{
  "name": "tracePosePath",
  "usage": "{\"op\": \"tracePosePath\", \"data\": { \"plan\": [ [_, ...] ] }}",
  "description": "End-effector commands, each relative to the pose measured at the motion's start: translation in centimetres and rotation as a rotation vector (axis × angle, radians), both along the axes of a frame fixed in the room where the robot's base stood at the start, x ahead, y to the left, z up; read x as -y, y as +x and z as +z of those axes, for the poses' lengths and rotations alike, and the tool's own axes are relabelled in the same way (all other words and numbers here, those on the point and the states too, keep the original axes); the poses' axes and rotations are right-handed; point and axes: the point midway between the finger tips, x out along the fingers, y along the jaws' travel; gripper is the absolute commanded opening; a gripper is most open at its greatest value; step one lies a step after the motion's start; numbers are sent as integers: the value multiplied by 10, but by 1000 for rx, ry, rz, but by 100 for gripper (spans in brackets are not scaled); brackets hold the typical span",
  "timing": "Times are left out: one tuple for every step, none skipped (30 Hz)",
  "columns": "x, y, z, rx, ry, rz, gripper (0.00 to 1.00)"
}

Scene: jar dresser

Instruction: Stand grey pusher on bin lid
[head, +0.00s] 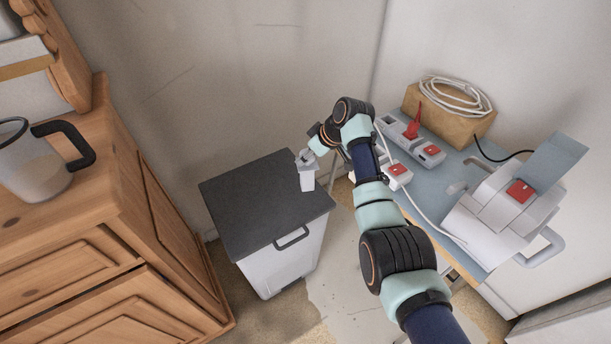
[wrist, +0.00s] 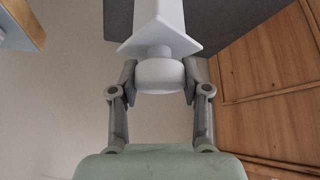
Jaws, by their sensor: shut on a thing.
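The grey pusher (head: 307,180) is pale, with a square flange, a round knob and a narrower body. My gripper (head: 305,158) is shut on its knob, which the wrist view shows between the two fingers (wrist: 160,76). The pusher's body (wrist: 158,15) points away from the gripper, and its far end is cut off in the wrist view. In the head view it hangs about upright over the right part of the dark bin lid (head: 250,205). I cannot tell whether it touches the lid. The lid also shows in the wrist view (wrist: 225,18) and is closed on the white bin (head: 285,262).
A wooden dresser (head: 150,210) with a jug (head: 35,165) stands left of the bin. At right, a blue-grey table (head: 450,183) holds power strips (head: 410,140), a cable coil (head: 455,95) and a white appliance (head: 505,215). Most of the lid is bare.

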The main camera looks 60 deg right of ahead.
Motion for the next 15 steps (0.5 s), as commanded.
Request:
{"op": "tracePosePath", "data": {
  "plan": [
    [0, 0, -3, 1, -2, 0, 0],
    [0, 0, -3, 1, -2, 0, 0],
    [0, 0, -3, 2, -2, 0, 0],
    [0, 0, -3, 1, -2, 0, 0],
    [0, 0, -4, 1, -1, -1, 0],
    [0, 0, -8, 1, 0, 0, 0],
    [0, 0, -12, 0, 0, 0, 0],
    [0, 0, -17, 0, 1, -1, 0],
    [0, 0, -25, -1, 2, 0, 0],
    [-1, 0, -33, -2, 3, 0, 0],
    [-1, 0, -40, -1, 3, -1, 0],
    [0, 0, -49, -1, 2, -1, 0],
    [0, 0, -55, -1, 3, -1, 0],
    [0, 0, -59, -1, 3, -1, 0],
    [0, 0, -62, 0, 1, -1, 0]
  ]
}}
